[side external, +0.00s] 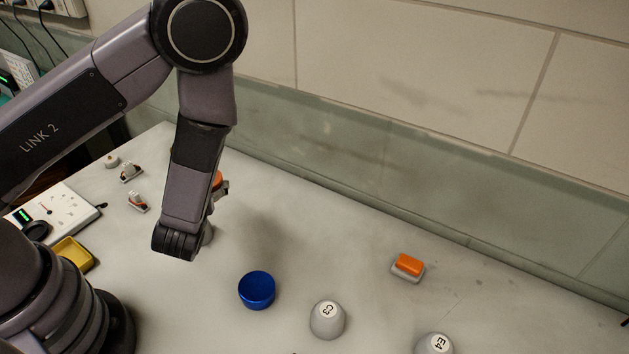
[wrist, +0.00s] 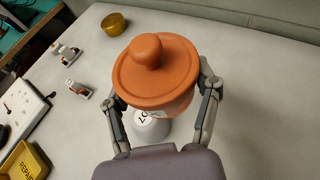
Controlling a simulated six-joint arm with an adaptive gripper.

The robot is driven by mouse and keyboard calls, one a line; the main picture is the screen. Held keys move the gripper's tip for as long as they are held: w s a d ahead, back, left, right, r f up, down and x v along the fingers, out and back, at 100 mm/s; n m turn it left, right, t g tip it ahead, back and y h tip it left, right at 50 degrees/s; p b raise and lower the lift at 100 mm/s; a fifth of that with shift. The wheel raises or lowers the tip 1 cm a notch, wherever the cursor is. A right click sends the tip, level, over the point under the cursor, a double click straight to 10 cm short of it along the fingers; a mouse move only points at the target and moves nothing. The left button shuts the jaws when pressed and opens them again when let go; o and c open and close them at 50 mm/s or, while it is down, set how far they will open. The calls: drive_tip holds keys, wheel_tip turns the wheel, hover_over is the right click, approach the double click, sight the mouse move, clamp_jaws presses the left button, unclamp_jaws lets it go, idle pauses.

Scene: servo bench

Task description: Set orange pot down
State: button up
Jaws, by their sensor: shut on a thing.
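The orange pot (wrist: 128,82), with a round knob on its wide lid, is between the fingers of my gripper (wrist: 160,88) in the wrist view. My gripper is shut on it. In the side external view my arm hides most of the pot; only a bit of orange (side external: 217,178) shows beside the wrist. A pale grey dome (wrist: 150,130) with a partly covered label appears below the pot in the wrist view. I cannot tell whether the pot touches it.
A blue cylinder (side external: 257,290), dome C3 (side external: 327,322), dome E4 (side external: 434,345) and an orange-topped block (side external: 408,266) stand to the right. A brass bowl (wrist: 115,24), small servos (wrist: 68,54), a meter panel (wrist: 22,108) and a yellow tray (wrist: 26,160) are left. The back right is bare.

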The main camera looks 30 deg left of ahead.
drive_tip(key=w+d+m+t+h, duration=0.1)
drive_tip(key=d+m+t+h, duration=0.15)
drive_tip(key=d, duration=1.05)
drive_tip(key=h, duration=0.1)
hover_over(330, 236)
drive_tip(key=shift+m+g, duration=0.25)
drive_tip(key=shift+m, duration=0.1)
drive_tip(key=f, duration=0.8)
drive_tip(key=shift+s+a+f, duration=0.2)
drive_tip(key=shift+s+f, duration=0.05)
drive_tip(key=shift+s, duration=0.15)
drive_tip(key=shift+w+d+f, duration=0.15)
drive_tip(key=shift+w+f, duration=0.25)
drive_tip(key=shift+f, duration=1.65)
drive_tip(key=shift+f, duration=0.1)
drive_tip(key=o, duration=1.2)
drive_tip(key=shift+f, duration=0.1)
